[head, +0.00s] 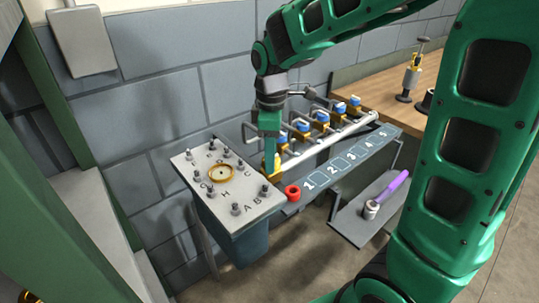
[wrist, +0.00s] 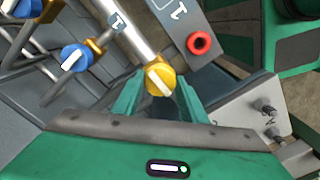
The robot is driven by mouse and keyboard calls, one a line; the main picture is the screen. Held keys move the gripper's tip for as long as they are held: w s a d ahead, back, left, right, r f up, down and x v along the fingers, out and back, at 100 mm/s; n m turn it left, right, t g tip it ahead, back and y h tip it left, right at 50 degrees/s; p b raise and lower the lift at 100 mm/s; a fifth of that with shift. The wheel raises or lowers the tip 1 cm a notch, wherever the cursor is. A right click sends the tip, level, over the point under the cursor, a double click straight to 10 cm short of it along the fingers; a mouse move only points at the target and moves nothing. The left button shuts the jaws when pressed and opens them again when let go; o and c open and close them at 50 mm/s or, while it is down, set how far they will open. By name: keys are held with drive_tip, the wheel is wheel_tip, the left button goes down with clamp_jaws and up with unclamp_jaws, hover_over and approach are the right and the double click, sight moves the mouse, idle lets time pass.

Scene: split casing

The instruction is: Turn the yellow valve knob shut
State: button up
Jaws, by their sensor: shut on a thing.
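The yellow valve knob (wrist: 160,78) with a white bar across its face sits at the end of a pale pipe in the wrist view. My gripper (wrist: 158,92) is around it, with one green finger on each side, and is shut on the knob. The yellow knob (head: 277,168) is partly hidden there by the fingers.
Blue-handled valves (head: 303,126) line the pipe. The casing lid (head: 185,160) with upright bolts stands left of my gripper. A purple-handled tool (head: 388,192) lies on a lower shelf.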

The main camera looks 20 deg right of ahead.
drive_tip(key=shift+w+m, duration=0.1)
drive_tip(key=shift+m, duration=0.2)
drive_tip(key=m, duration=0.3)
drive_tip(key=shift+m, duration=0.4)
drive_tip(key=m, duration=0.4)
drive_tip(key=shift+w+m, duration=0.1)
drive_tip(key=shift+m, duration=0.2)
drive_tip(key=m, duration=0.4)
drive_tip(key=shift+r, duration=0.1)
drive_tip(key=m, duration=0.4)
drive_tip(key=shift+m, duration=0.3)
drive_tip(key=o, duration=1.1)
drive_tip(key=shift+c, duration=0.2)
